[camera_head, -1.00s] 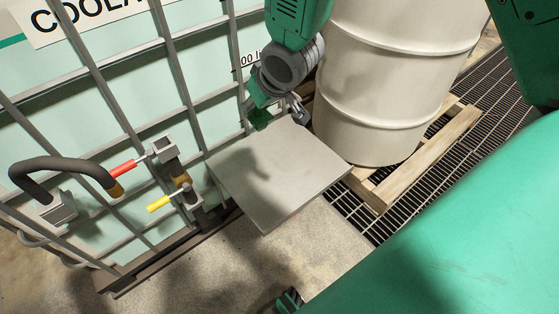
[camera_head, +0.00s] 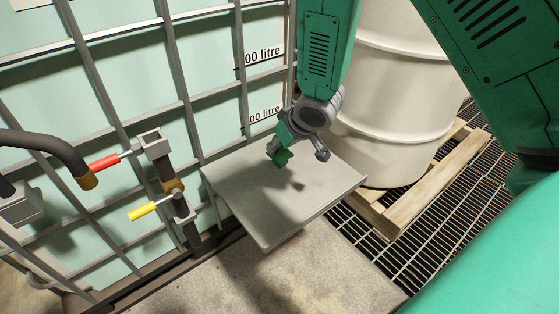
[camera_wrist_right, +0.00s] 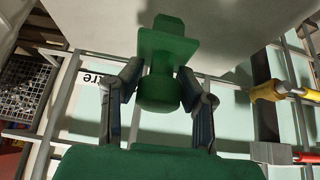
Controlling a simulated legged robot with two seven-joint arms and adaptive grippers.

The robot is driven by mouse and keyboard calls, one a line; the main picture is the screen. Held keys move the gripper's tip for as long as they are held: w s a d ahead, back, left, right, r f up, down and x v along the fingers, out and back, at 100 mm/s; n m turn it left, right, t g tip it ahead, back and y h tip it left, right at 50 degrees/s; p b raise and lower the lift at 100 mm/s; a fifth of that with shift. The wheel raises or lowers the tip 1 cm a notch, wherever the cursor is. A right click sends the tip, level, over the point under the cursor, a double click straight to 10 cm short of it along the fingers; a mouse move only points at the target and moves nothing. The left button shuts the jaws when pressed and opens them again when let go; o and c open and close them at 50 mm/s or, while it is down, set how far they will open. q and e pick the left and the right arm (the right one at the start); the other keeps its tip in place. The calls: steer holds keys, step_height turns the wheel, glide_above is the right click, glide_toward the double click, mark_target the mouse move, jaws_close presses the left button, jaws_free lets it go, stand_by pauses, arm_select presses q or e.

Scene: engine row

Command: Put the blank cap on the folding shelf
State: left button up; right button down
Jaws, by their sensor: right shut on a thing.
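The blank cap (camera_wrist_right: 167,55) is green, with a wide flange and a round stub. My right gripper (camera_wrist_right: 160,80) is shut on it, one finger on each side, in the right wrist view. In the head view the cap (camera_head: 280,150) shows as a small green piece at my right gripper (camera_head: 298,150), over the back part of the folding shelf. The folding shelf (camera_head: 260,225) is a flat grey plate, open and level against the caged tank. A dark shadow lies on it; I cannot tell whether the cap touches it. My left gripper is out of view.
The shelf top is otherwise bare. A white drum (camera_head: 385,90) on a wooden pallet (camera_head: 425,190) stands close on the right. Left of the shelf are valves with a yellow handle (camera_head: 143,211) and a red handle (camera_head: 103,163). Cage bars (camera_head: 185,85) run behind.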

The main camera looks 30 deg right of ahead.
mark_target(286, 151)
steer(key=f, duration=0.2)
steer(key=d+f+b, duration=0.1)
steer(key=shift+f+b, duration=0.3)
steer(key=shift+f, duration=0.05)
steer(key=shift+r, duration=0.1)
steer(key=shift+a, duration=0.2)
steer(key=c, duration=1.2)
jaws_free()
steer(key=shift+a, duration=0.1)
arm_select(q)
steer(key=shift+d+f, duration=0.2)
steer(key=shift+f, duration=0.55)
arm_select(e)
steer(key=shift+o, duration=0.2)
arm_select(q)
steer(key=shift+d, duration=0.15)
arm_select(e)
steer(key=shift+d, duration=0.2)
